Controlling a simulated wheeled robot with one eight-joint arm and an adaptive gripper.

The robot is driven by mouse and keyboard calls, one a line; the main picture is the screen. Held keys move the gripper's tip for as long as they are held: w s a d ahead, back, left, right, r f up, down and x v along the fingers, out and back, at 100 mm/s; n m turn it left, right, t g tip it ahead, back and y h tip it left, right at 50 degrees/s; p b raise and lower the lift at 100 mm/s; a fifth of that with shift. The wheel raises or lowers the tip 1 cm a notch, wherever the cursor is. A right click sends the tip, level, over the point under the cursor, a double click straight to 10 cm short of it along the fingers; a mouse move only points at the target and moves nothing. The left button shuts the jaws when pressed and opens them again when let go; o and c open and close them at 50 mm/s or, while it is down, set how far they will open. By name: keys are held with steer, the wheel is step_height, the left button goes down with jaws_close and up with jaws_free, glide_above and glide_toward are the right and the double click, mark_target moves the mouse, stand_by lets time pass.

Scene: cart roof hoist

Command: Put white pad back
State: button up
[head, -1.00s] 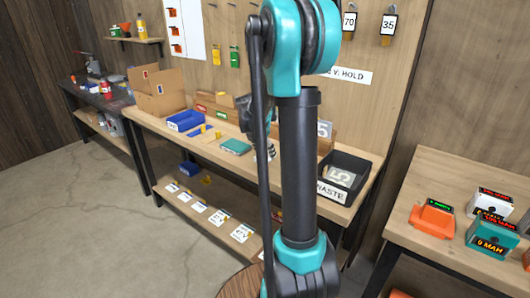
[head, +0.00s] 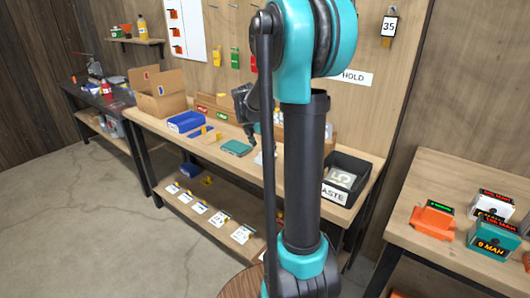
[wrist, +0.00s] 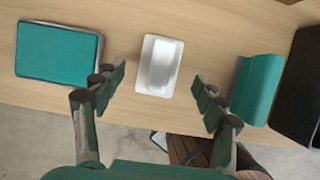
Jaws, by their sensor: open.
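The white pad (wrist: 158,65), a small white plate with a raised rounded middle, lies on the wooden bench (wrist: 210,45) in the wrist view. Only a pale sliver at its likely place shows in the head view, beside my arm. My gripper (wrist: 158,86) is open, one finger on each side of the pad's near end, apart from it in the picture. Nothing is held. The height of the fingers above the bench is hard to tell. In the head view my gripper is mostly hidden behind my arm.
A flat teal block (wrist: 58,50) lies left of the pad, and another teal shape (wrist: 257,90) stands right. The black waste bin (head: 347,178) stands at the bench's right end. A blue tray (head: 187,121) and cardboard box (head: 160,95) are farther left.

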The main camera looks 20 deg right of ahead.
steer(key=v, duration=0.7)
steer(key=s+a+f+m+t+y, duration=0.1)
steer(key=s+a+f+m, duration=0.3)
steer(key=s+f+m, duration=0.4)
steer(key=s+a+f+m+y, duration=0.2)
steer(key=s+f+m, duration=0.6)
steer(key=s+m, duration=0.8)
steer(key=shift+s+a+f+m+t+y, duration=0.35)
steer(key=shift+s+a, duration=0.3)
steer(key=shift+a, duration=0.35)
